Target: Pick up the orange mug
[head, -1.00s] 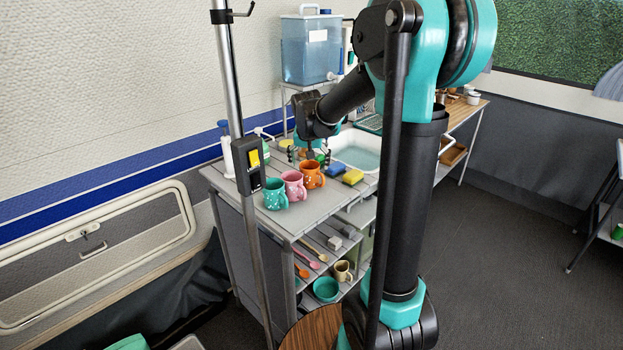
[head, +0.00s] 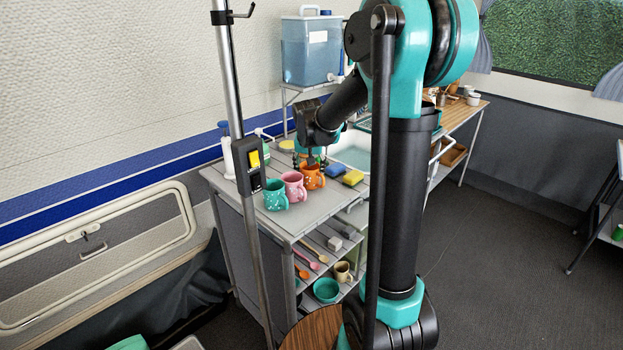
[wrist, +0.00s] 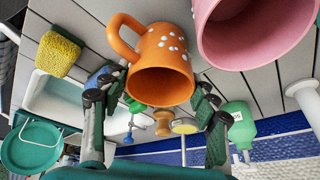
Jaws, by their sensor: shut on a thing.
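The orange mug (head: 312,179) with white dots stands on the grey slatted counter, at the right end of a row of mugs. In the wrist view the orange mug (wrist: 162,62) fills the upper middle, with its mouth towards the camera and its handle to the upper left. My gripper (wrist: 152,88) has one finger on each side of the mug's body and is shut on it. In the head view my gripper (head: 310,162) is at the mug's top, partly hidden behind it. I see no clear gap between mug and counter.
A pink mug (head: 293,185) stands close beside the orange one, and a teal mug (head: 275,195) stands left of it. A blue sponge (head: 335,170) and a yellow sponge (head: 353,178) lie to the right. The sink (head: 356,155) is behind them.

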